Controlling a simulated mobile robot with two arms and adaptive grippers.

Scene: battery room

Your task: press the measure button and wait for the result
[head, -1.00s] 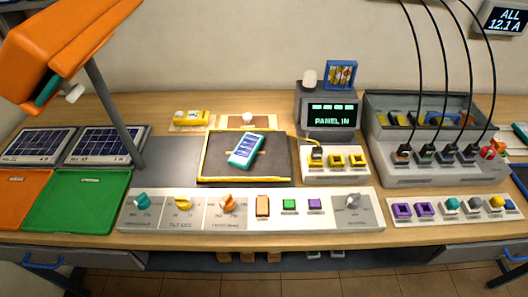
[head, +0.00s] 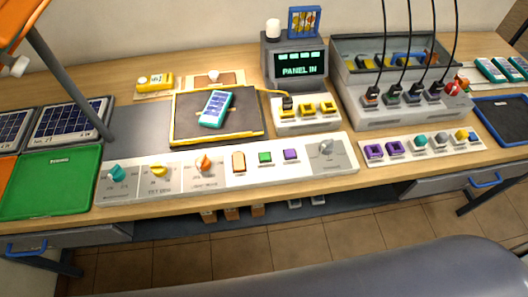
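The control strip (head: 330,165) runs along the front of the bench. I cannot read which button is the measure one. The dark display (head: 299,71) reads "PANEL IN". A small teal-framed solar panel (head: 215,108) lies on the black, yellow-edged mat (head: 245,123). Neither of my grippers is in view.
A green tray (head: 50,182) and dark solar panels (head: 70,120) lie at the left. A lamp post (head: 68,83) rises there. A grey box (head: 402,105) with black cables stands at the right, behind a strip of coloured connectors (head: 420,147).

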